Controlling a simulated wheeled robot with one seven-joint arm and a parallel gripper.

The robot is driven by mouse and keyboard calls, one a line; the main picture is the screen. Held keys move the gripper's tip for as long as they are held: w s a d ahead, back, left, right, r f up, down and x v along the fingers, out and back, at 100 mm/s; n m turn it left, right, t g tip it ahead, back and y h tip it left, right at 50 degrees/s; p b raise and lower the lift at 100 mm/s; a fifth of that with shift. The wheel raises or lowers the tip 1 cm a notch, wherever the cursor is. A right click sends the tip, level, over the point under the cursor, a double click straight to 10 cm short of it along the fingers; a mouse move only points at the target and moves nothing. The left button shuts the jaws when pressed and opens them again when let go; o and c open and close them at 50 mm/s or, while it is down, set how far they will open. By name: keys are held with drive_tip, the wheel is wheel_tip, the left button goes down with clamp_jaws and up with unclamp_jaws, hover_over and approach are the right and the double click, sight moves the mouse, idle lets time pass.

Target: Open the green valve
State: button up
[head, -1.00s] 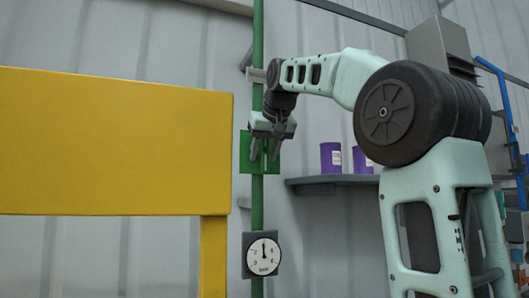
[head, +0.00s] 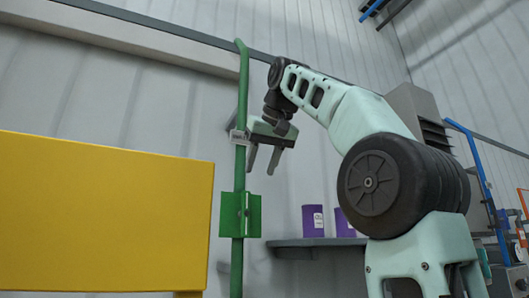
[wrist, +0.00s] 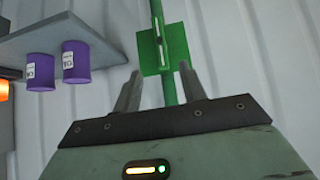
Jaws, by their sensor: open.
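The green valve (head: 240,214) is a green plate with a raised upright part, fixed on a vertical green pipe (head: 242,95). In the wrist view the valve (wrist: 163,50) shows beyond my fingers, near the top middle. My gripper (head: 263,172) is above and to the right of the valve in the head view, fingers pointing down. It is open and empty, with its two fingers spread apart. It does not appear to touch the valve. In the wrist view the pipe runs up between the fingertips (wrist: 158,80).
A large yellow panel (head: 100,215) stands at the left. A grey shelf (head: 310,243) with two purple cans (head: 313,221) is on the wall at the right of the pipe. A grey bracket (head: 238,136) holds the pipe to the wall.

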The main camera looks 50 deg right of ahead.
drive_tip(key=shift+v, duration=1.1)
